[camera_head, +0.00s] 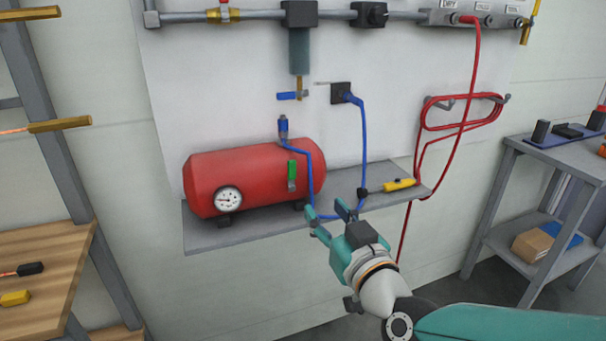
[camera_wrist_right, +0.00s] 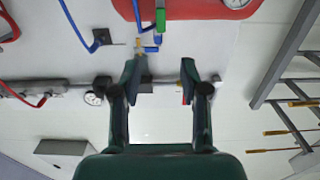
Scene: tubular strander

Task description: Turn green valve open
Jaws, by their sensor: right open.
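The green valve handle (camera_head: 292,175) is upright on the right end of the red tank (camera_head: 245,172), beside the blue hose. In the right wrist view the green handle (camera_wrist_right: 160,20) shows near the top edge, above and between the fingers. My right gripper (camera_head: 331,211) is open and empty, in front of the shelf and below and to the right of the green handle, apart from it. Its two fingers are spread in the right wrist view (camera_wrist_right: 160,85). My left gripper is in neither view.
The tank rests on a grey wall shelf (camera_head: 230,234). A blue hose (camera_head: 362,130) and a yellow-handled tool (camera_head: 399,184) are close to my right gripper. A red hose (camera_head: 472,80) hangs at right. A bench (camera_head: 520,146) stands right, a wooden rack (camera_head: 45,265) left.

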